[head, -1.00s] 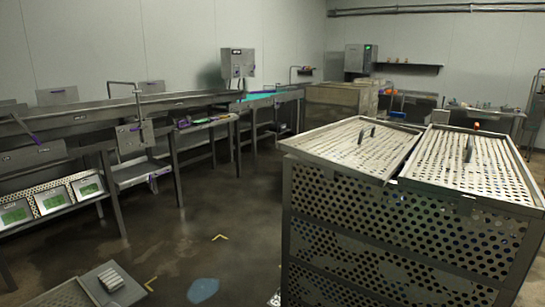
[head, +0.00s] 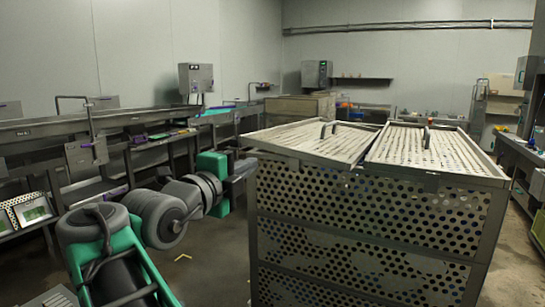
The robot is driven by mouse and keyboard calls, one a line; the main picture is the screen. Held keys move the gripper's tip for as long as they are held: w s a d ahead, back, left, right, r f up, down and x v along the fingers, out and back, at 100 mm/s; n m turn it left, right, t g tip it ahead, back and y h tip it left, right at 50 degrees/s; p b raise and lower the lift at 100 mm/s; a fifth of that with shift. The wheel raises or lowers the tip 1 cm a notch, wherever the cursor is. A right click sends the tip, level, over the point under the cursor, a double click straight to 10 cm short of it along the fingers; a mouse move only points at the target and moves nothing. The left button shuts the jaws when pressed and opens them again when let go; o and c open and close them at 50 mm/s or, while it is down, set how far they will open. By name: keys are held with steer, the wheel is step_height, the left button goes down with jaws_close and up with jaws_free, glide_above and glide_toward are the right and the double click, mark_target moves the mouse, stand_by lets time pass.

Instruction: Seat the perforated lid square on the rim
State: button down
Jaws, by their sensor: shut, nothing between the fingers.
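The perforated lid (head: 290,138) lies on top of the perforated basket (head: 365,215) as a slatted panel with a dark upright handle. It is turned askew, and its left corner sticks out past the rim. A second slatted panel (head: 450,157) with its own handle covers the right part and looks nearly in line with the basket. My gripper (head: 245,168) is shut and empty at the basket's upper left corner, just below the lid's overhanging corner. I cannot tell whether its fingertips touch the basket or lid.
A long steel trough bench (head: 60,132) runs along the left wall, with a box (head: 90,152) on its front. Open wet floor (head: 215,240) lies between bench and basket. Another steel bench (head: 530,165) stands at the far right.

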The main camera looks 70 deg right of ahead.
mark_target(278, 150)
steer(key=d+p, duration=0.1)
steer(key=d, duration=0.3)
steer(key=d+p, duration=0.1)
steer(key=d, duration=0.2)
steer(key=s+d+p, duration=0.1)
steer(key=d, duration=0.3)
steer(key=shift+d+p, duration=0.3)
steer(key=shift+p, duration=0.1)
steer(key=shift+d, duration=0.3)
steer(key=shift+f, duration=0.1)
